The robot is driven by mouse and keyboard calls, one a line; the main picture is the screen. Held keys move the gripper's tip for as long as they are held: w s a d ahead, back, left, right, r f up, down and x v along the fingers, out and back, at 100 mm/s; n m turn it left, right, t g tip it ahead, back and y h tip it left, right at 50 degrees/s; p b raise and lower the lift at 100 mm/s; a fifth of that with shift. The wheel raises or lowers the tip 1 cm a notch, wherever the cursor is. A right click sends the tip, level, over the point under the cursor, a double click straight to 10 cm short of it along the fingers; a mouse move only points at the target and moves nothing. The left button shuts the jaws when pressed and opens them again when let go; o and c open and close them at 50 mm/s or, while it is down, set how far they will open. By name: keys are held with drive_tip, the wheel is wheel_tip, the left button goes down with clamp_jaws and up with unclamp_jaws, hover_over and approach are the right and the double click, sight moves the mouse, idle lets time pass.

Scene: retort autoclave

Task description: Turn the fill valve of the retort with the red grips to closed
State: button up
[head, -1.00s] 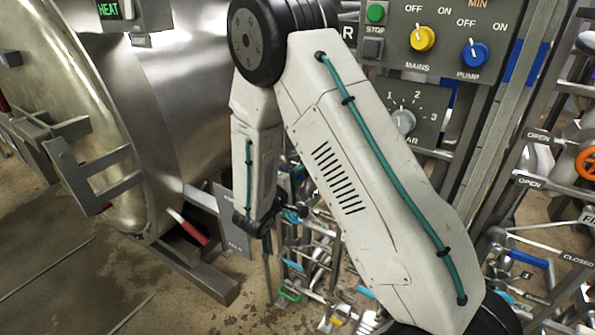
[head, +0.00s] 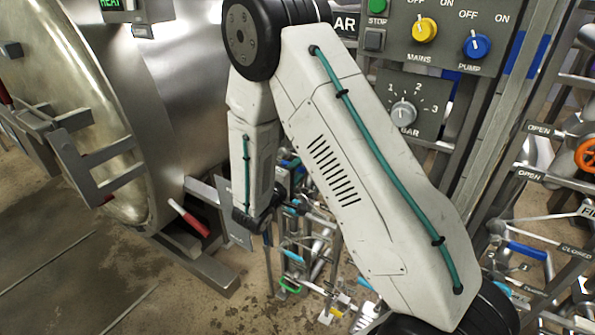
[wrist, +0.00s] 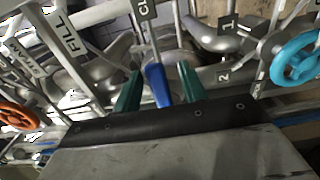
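In the wrist view my gripper (wrist: 159,69) is open, its two green fingers apart. A blue lever (wrist: 159,90) stands between them, with a gap on each side. A FILL plate (wrist: 63,33) is to the left. In the head view a retort (head: 180,95) on the left has a red grip (head: 189,218) low beside its door. My gripper end is low among the pipes there, and its fingers are hard to make out. The frames do not show for certain which retort the blue lever belongs to.
Orange (wrist: 17,115) and turquoise (wrist: 296,56) handwheels flank the gripper in the wrist view. A control panel (head: 445,35) stands behind my arm. More pipes, with OPEN and CLOSED plates and another blue lever (head: 527,251), crowd the right side. Clear floor (head: 60,260) lies at left.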

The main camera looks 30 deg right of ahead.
drive_tip(key=shift+d, duration=0.3)
drive_tip(key=v, duration=0.7)
drive_tip(key=shift+s+a, duration=0.2)
drive_tip(key=shift+a, duration=0.15)
